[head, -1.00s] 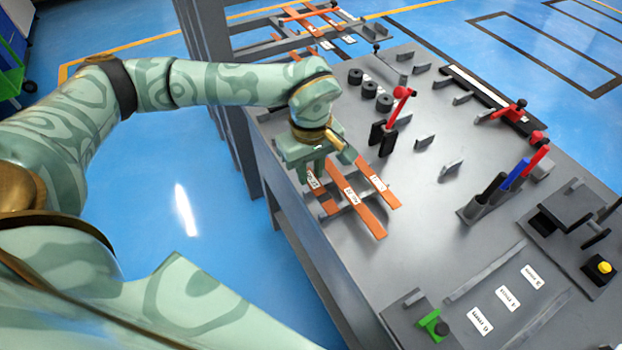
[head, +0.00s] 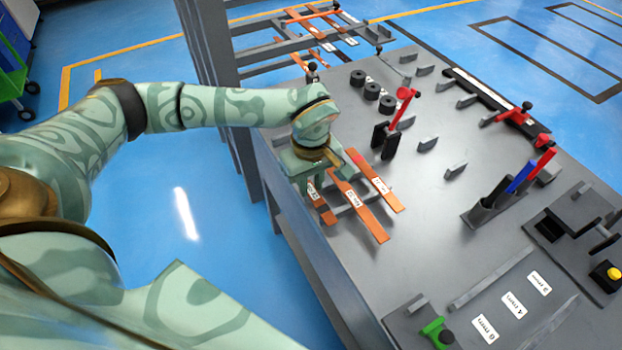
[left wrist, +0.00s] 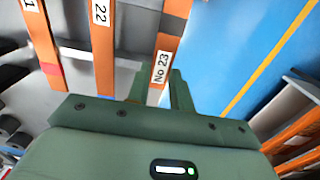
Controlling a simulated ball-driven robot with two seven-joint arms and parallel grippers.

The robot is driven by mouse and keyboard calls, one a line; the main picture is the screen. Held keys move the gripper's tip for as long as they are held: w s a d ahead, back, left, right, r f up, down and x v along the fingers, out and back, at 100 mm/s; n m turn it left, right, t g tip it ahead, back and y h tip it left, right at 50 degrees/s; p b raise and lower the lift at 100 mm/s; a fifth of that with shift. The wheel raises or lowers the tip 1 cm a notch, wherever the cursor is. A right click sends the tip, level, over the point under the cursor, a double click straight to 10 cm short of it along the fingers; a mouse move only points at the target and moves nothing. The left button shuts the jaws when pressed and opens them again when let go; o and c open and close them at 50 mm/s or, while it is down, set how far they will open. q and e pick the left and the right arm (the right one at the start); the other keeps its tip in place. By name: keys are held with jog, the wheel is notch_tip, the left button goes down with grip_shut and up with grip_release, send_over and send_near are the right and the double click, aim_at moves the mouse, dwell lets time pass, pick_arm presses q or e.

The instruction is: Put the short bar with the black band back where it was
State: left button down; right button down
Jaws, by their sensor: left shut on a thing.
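The short bar with the black band (left wrist: 170,45) is orange-copper and labelled No 23. In the left wrist view its label end lies between the fingers of my left gripper (left wrist: 160,92), which is shut on it. In the head view this bar (head: 322,209) shows only partly below my left gripper (head: 306,182), at the left of a row of bars. Grey cross supports (head: 345,210) run under the row. I cannot tell whether the held bar touches them. My right gripper is not in view.
Bar No 22 (head: 357,205) and a shorter red-banded bar (head: 376,185) lie beside it on the supports. A red-handled tool (head: 398,115) and black cylinders (head: 372,90) stand behind.

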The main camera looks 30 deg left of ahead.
aim_at(311, 190)
pick_arm(q)
jog(key=shift+f, duration=0.15)
jog(key=c, duration=1.2)
grip_release()
jog(key=shift+c, duration=0.2)
notch_tip(311, 190, up, 13)
jog(key=p, duration=0.3)
